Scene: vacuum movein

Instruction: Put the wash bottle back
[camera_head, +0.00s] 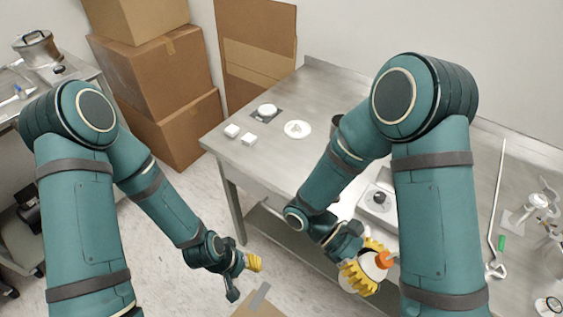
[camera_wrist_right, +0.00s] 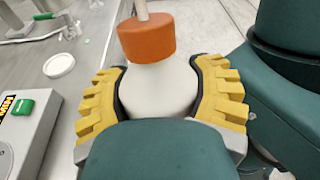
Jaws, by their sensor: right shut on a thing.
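The wash bottle (camera_head: 369,268) is white with an orange cap. My right gripper (camera_head: 364,271) is shut around its body and holds it in front of the steel table's near edge. In the right wrist view, the bottle (camera_wrist_right: 157,90) sits between the two yellow ribbed fingers of the right gripper (camera_wrist_right: 160,92), with the orange cap and a pale spout above them. The bottle's lower part is hidden by my gripper. My left gripper (camera_head: 244,274) hangs low at the left of the table, away from the bottle; its finger gap is unclear.
The steel table (camera_head: 330,95) holds small white boxes (camera_head: 240,134), a round white dish (camera_head: 297,129), a device with a dark knob (camera_head: 378,201) and glassware at right. A cardboard box (camera_head: 262,303) is below my left gripper. Stacked cartons (camera_head: 160,75) stand behind.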

